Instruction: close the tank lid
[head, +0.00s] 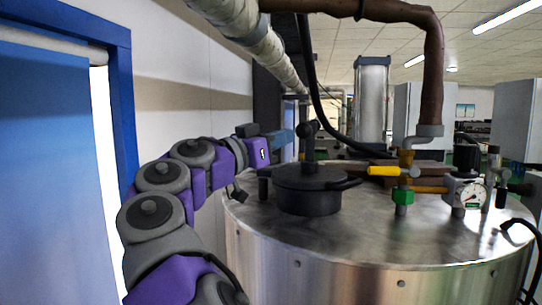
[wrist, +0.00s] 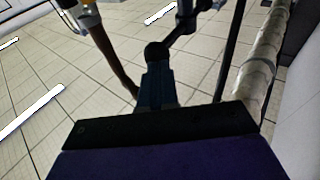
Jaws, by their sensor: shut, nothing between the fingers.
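The steel tank (head: 340,245) stands at the right with a flat round top. Its black lid (head: 308,190) lies flat on the top, looking down over its opening; whether it is latched I cannot tell. A black post with a ball knob (head: 308,130) rises upright behind the lid. My gripper (head: 285,137) is shut and empty, up at the left of the knob. In the wrist view my gripper (wrist: 157,80) shows dark shut fingers, with the ball knob (wrist: 156,51) just beyond their tips. Whether they touch I cannot tell.
On the tank top, a yellow-handled valve (head: 392,171), a green fitting (head: 403,196) and a pressure gauge (head: 472,194) stand right of the lid. A brown pipe (head: 433,75) comes down behind them. A blue door frame (head: 122,100) is at the left.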

